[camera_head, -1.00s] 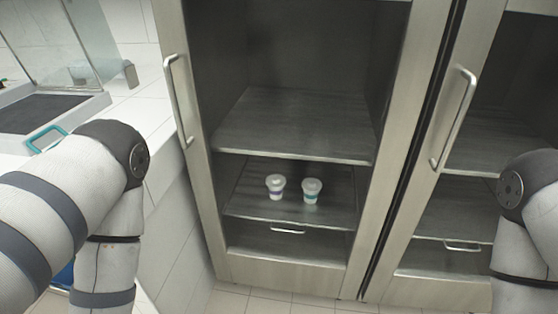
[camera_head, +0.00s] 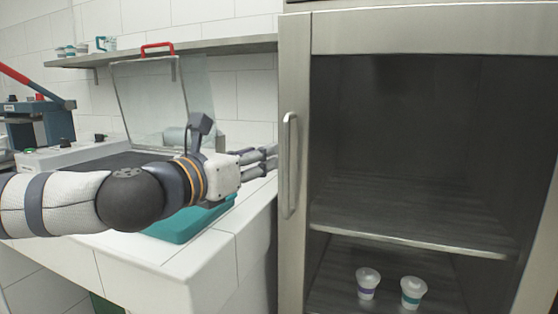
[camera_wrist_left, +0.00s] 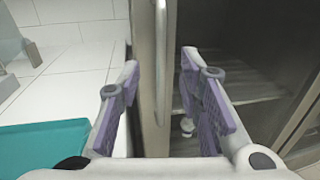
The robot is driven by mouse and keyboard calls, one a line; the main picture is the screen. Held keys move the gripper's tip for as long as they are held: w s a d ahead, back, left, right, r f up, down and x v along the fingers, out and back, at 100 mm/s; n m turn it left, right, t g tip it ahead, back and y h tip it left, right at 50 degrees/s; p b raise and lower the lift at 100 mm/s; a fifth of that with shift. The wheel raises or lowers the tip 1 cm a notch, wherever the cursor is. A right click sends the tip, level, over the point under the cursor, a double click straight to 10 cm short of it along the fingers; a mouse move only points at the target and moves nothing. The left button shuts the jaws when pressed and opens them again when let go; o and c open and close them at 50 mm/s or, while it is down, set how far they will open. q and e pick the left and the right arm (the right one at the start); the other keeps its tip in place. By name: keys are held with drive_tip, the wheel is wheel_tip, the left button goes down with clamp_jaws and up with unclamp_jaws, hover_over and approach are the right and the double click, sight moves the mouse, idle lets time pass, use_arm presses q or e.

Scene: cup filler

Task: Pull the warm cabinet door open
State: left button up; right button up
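The warm cabinet door is a steel frame (camera_head: 295,75) around a dark pane, and it looks shut. Its upright bar handle (camera_head: 290,165) is on the left side of the frame. My left gripper (camera_head: 273,157) points right, just left of the handle in the head view. In the left wrist view, the gripper (camera_wrist_left: 160,65) is open, with its purple-padded fingers apart. The handle (camera_wrist_left: 161,60) shows between and beyond the fingers; I see no contact. My right gripper is out of view.
A white tiled counter (camera_head: 150,250) adjoins the cabinet on the left, with a teal tray (camera_head: 180,229) below my left wrist. A glass panel (camera_head: 150,100) and a wall shelf (camera_head: 215,46) are behind. A red-handled machine (camera_head: 38,110) stands at the far left.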

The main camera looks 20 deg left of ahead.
sight(284, 148)
use_arm(q)
drive_tip(key=x, duration=1)
drive_tip(key=shift+d, duration=0.2)
drive_tip(key=shift+f, duration=0.1)
clamp_jaws()
